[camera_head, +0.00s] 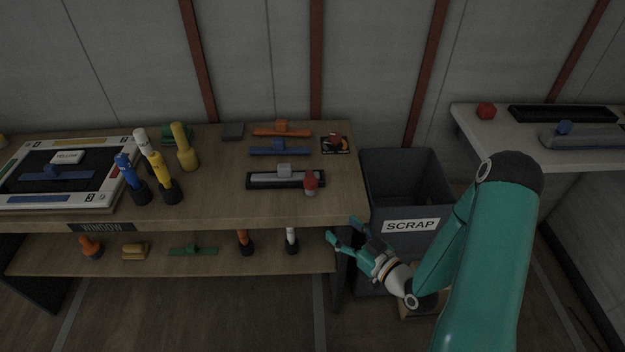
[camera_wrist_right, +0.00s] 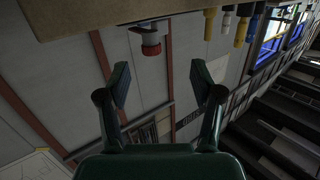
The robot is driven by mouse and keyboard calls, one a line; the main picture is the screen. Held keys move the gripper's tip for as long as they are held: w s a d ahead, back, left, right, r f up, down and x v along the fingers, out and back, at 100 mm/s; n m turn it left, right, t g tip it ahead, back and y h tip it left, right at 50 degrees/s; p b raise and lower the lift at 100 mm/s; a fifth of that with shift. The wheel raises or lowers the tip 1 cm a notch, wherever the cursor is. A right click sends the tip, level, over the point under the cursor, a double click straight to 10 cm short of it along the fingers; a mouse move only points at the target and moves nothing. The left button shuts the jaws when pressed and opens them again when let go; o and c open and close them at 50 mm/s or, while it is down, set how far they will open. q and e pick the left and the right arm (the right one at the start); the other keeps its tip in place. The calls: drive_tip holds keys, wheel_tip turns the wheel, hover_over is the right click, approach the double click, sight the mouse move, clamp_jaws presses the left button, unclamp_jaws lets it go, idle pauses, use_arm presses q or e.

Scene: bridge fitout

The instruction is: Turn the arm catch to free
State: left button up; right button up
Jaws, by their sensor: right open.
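I cannot tell for sure which thing is the arm catch. A small red knob (camera_head: 334,140) sits on a dark square plate with orange marks at the bench's right back corner. A red-topped grey piece (camera_head: 310,182) stands nearer the front, by a black tray (camera_head: 257,181) holding a grey bar. My right gripper (camera_head: 345,231) is open and empty, in front of the bench's right end, apart from both. In the right wrist view, a red and pale piece (camera_wrist_right: 152,40) shows beyond the spread fingers. My left gripper is not in view.
A dark scrap bin (camera_head: 405,165) stands right of the wooden bench (camera_head: 215,200). Coloured upright posts (camera_head: 165,180) and a framed board (camera_head: 20,206) fill the bench's left. A lower shelf (camera_head: 215,264) holds small parts. A pale side table (camera_head: 490,135) is at right.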

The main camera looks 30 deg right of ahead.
sight(315, 186)
drive_tip(key=shift+t+h, duration=0.3)
drive_tip(key=shift+t, duration=0.3)
drive_tip(key=w+r+b, duration=0.1)
drive_tip(key=w, duration=0.4)
drive_tip(key=w+b, duration=0.2)
drive_tip(key=w, duration=0.2)
drive_tip(key=w+r+b, duration=0.1)
drive_tip(key=w+b, duration=0.1)
drive_tip(key=w, duration=0.3)
drive_tip(key=shift+w+d+r, duration=0.3)
drive_tip(key=shift+d+r, duration=0.05)
drive_tip(key=shift+d, duration=0.05)
drive_tip(key=shift+w+f, duration=0.1)
drive_tip(key=shift+w, duration=0.55)
drive_tip(key=shift+c, duration=0.3)
